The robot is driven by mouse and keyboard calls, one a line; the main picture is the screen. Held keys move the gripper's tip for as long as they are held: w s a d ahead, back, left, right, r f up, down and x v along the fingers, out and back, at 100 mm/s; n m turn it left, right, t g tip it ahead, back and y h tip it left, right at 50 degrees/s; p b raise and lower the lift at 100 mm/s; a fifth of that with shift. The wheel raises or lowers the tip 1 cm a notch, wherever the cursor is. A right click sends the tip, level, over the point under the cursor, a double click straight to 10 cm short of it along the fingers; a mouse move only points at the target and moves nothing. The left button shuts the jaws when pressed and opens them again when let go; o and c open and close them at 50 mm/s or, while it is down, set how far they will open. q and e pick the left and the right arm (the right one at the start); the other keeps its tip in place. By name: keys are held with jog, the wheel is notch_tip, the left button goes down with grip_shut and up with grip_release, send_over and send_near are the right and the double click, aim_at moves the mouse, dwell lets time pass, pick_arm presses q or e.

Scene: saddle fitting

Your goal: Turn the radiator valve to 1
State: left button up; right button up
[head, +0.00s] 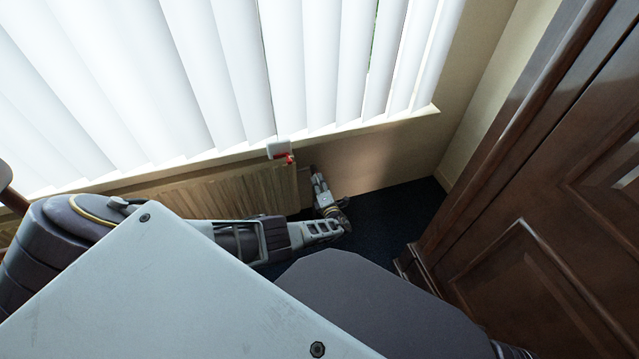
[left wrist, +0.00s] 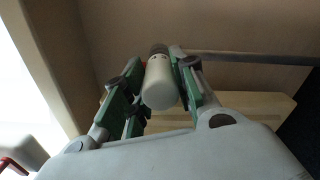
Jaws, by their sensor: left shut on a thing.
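The radiator valve (left wrist: 160,84) shows in the left wrist view as a white rounded cylinder with a dark collar at its far end. My left gripper (left wrist: 155,80) has its green-padded fingers on both sides of it and is shut on it. In the head view my left gripper (head: 320,187) is at the right end of the radiator (head: 235,192), low by the wall. There the valve is too small and too covered by the gripper to make out. No number or mark on the valve can be read. My right gripper is not in view.
A white object with a red part (head: 279,149) sits at the sill edge above the radiator's right end. White blinds (head: 230,70) cover the window. A dark wooden cabinet (head: 545,220) stands at the right. Dark floor (head: 395,208) is clear between it and the gripper.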

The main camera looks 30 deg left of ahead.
pick_arm(q)
jog(key=shift+m, duration=0.6)
jog(key=o, duration=1.1)
jog(key=shift+c, duration=0.2)
jog(key=shift+d, duration=0.1)
jog(key=v, duration=1.2)
jog(key=shift+r, duration=0.15)
dwell(0.4)
